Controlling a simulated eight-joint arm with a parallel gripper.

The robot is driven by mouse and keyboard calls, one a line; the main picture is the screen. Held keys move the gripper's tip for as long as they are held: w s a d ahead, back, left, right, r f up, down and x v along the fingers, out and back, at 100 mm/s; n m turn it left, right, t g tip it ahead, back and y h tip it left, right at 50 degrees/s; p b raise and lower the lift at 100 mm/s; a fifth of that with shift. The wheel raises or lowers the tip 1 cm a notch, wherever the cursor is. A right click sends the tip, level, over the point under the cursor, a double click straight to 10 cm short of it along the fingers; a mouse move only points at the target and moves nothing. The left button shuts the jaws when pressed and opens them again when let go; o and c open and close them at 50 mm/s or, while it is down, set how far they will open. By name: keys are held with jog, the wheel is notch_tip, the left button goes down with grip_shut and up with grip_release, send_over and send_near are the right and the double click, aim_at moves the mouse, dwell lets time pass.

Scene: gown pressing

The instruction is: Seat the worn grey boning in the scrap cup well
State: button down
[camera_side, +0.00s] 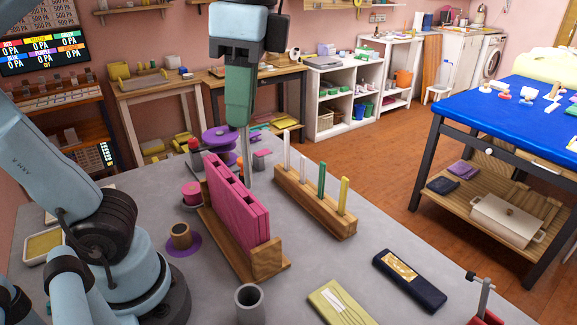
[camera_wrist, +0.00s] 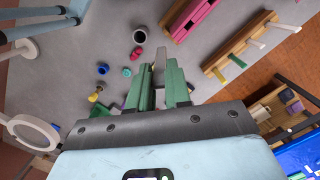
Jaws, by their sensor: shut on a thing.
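My gripper (camera_side: 243,122) has green fingers and hangs above the bench, behind the pink slab in the side view. It is shut on the grey boning (camera_side: 247,158), a thin strip that points downward. The strip's lower end is hidden behind the pink slab. In the wrist view the boning (camera_wrist: 160,58) projects past the fingertips of my gripper (camera_wrist: 162,75). A grey open cup (camera_side: 250,306), seemingly the scrap cup, stands upright at the bench's front, well apart from the boning. A dark-mouthed cup shows in the wrist view (camera_wrist: 139,37); I cannot tell if it is the same one.
A pink slab (camera_side: 228,200) stands in a wooden holder between my gripper and the grey cup. A wooden rack (camera_side: 312,205) with several upright strips is to its right. Spools stand left of the slab. A dark case (camera_side: 410,280) and yellow packet (camera_side: 340,303) lie at front right.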

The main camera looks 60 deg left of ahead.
jog(key=s+d+m, duration=0.4)
jog(key=d, duration=0.1)
notch_tip(320, 180, down, 9)
jog(key=shift+s, duration=0.15)
jog(key=shift+d+f, duration=0.1)
jog(key=shift+f, duration=0.05)
jog(key=shift+f, duration=2.9)
jog(key=shift+f, duration=1.45)
